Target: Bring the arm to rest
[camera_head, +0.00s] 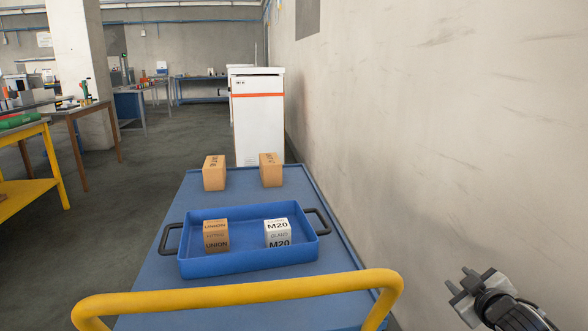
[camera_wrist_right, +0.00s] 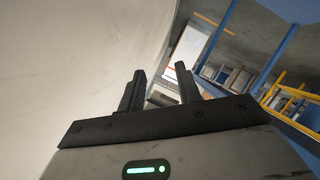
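My right gripper (camera_head: 470,285) is at the lower right of the head view, beside the wall and to the right of the cart. Its two fingers stand apart with nothing between them. The fingers also show apart and empty in the right wrist view (camera_wrist_right: 160,90). My left gripper is in neither view.
A blue cart (camera_head: 240,182) with a yellow handle (camera_head: 240,294) stands ahead. Its blue tray (camera_head: 250,259) holds a brown box (camera_head: 216,236) and a white box (camera_head: 278,233). Two cardboard boxes (camera_head: 214,173) (camera_head: 271,170) stand behind. The wall (camera_head: 450,130) is close on the right.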

